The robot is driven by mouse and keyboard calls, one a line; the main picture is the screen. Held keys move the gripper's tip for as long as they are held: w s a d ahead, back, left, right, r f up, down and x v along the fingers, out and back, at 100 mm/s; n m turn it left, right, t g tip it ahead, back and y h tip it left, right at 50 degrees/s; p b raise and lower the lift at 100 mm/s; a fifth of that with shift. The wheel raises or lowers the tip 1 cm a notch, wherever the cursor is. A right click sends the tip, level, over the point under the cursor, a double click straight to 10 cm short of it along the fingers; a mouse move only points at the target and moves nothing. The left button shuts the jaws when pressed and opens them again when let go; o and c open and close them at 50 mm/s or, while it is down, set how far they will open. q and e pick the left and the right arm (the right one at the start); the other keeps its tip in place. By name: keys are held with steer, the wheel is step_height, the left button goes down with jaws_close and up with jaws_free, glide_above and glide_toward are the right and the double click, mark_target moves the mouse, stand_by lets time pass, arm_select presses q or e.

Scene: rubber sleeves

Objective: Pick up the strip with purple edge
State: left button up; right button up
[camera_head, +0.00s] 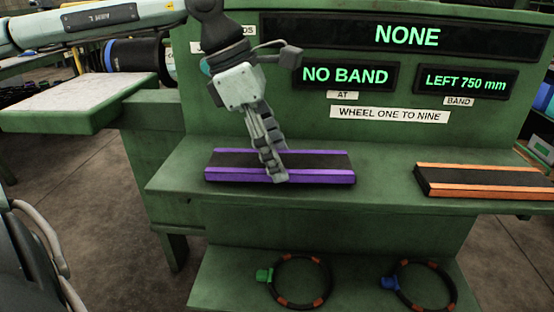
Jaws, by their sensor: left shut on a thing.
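The strip with purple edge (235,174) is a flat black strip with purple long sides. It lies along the green bench shelf, near the middle of the head view. My left gripper (276,172) reaches down from above and is shut on the strip around its middle. The fingers hide a small part of the strip there. The strip appears to be at the shelf surface; I cannot tell whether there is a gap under it. My right gripper is not in view.
A similar black strip with orange edges (484,181) lies on the shelf at the right. Displays reading NONE, NO BAND and LEFT 750 mm (466,81) are on the panel behind. Two black rings (302,258) lie on the lower shelf. A pale-topped side table (75,92) stands left.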

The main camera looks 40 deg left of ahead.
arm_select(q)
step_height(320, 180, up, 17)
steer(key=shift+f+p, duration=0.15)
steer(key=shift+p, duration=0.2)
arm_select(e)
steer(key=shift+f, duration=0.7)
arm_select(q)
steer(key=shift+f, duration=0.1)
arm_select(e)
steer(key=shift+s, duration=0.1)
arm_select(q)
step_height(320, 180, down, 18)
steer(key=shift+r+b, duration=0.15)
steer(key=shift+b, duration=0.2)
steer(key=shift+s+a+r, duration=0.2)
steer(key=shift+a+r, duration=0.05)
steer(key=shift+r, duration=0.4)
steer(key=shift+c, duration=0.6)
steer(key=shift+r, duration=0.1)
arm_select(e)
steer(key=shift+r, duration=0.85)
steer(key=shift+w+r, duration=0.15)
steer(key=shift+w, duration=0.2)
